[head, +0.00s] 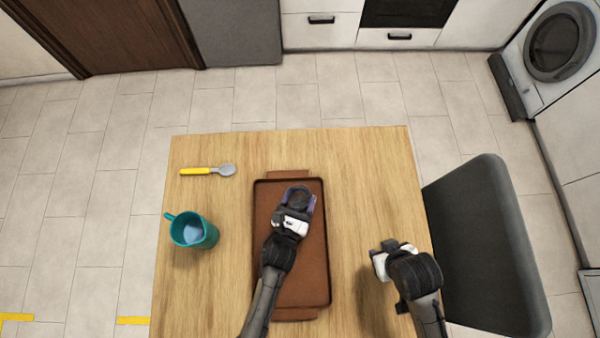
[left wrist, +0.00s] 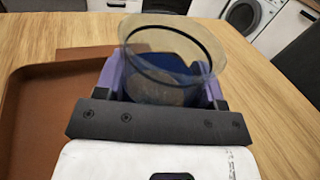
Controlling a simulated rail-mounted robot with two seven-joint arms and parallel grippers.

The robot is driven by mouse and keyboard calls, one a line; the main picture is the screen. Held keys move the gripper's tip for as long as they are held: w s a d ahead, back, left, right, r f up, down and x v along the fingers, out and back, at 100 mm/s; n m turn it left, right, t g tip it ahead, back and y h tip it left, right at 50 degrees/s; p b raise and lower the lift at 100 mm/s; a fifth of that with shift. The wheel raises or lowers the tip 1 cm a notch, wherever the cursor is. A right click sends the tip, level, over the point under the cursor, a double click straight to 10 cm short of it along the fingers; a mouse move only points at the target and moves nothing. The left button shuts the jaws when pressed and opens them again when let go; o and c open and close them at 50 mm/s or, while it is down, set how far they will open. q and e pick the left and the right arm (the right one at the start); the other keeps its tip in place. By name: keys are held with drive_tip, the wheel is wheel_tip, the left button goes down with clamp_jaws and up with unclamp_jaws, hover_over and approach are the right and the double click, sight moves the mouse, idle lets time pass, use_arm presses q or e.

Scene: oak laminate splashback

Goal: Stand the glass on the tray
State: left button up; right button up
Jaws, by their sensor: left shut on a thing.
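The clear glass (head: 299,196) is between the purple fingers of my left gripper (head: 301,201), which is shut on it. It is over the far half of the brown tray (head: 290,283) in the head view. In the left wrist view the glass (left wrist: 165,85) shows its wide rim uppermost between the fingers (left wrist: 165,88), and the tray (left wrist: 30,95) lies to the left and behind. I cannot tell whether the glass's base touches the tray. My right gripper (head: 378,264) is over the table right of the tray; its fingertips are not clear.
A teal mug (head: 205,235) stands on the wooden table (head: 370,165) left of the tray. A spoon with a yellow handle (head: 197,171) lies beyond the mug. A dark chair (head: 485,245) is at the table's right edge. The table's far right part is clear.

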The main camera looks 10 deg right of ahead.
sight(296, 209)
use_arm(q)
drive_tip(key=shift+f, duration=0.1)
drive_tip(key=o, duration=1.1)
drive_tip(key=shift+s+a, duration=0.15)
drive_tip(key=shift+s, duration=0.05)
drive_tip(key=shift+v, duration=3.55)
